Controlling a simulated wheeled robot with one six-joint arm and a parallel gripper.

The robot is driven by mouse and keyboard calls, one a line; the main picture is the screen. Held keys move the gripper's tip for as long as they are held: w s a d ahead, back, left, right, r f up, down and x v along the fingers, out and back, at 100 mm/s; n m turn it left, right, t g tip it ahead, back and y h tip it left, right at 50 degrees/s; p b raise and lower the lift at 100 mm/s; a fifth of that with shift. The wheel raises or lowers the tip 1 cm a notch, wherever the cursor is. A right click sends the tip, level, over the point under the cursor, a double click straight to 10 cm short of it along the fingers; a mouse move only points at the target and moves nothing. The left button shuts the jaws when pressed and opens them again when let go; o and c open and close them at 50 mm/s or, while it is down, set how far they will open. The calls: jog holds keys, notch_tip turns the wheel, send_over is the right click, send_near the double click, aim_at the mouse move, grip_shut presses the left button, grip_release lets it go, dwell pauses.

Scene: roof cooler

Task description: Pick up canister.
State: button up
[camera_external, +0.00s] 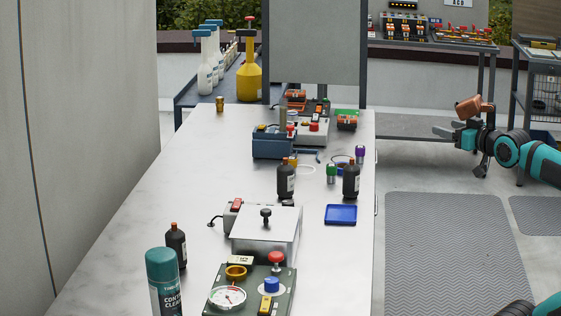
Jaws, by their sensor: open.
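My gripper (456,135) is at the upper right, beyond the right edge of the white table and above the floor. It is open and appears empty. It is well apart from everything on the table. No single thing is clearly marked as the canister. A teal spray can (163,282) with a cleaner label stands upright at the near left of the table, cut off by the lower frame edge. Two small cylinders stand farther back, one with a green top (331,173) and one with a purple top (360,154). A small brass cylinder (220,104) stands at the far left.
Dark bottles (286,181) stand on the white table (120,240). A blue tray (341,214), a metal box (265,240) and a green gauge panel (252,290) are there too. A grey upright panel (315,40) rises behind the far end. Grey mats (450,250) cover the floor at right.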

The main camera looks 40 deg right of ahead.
jog(key=shift+o, duration=0.5)
jog(key=n+g+y, duration=0.5)
jog(key=y, duration=0.1)
send_over(293, 173)
jog(key=s+d, duration=0.6)
jog(key=s, duration=0.6)
notch_tip(293, 173, down, 13)
jog(key=x, duration=1.7)
jog(key=shift+s+f, duration=0.1)
jog(key=shift+f, duration=0.05)
jog(key=c, duration=1.3)
jog(key=shift+o, duration=0.2)
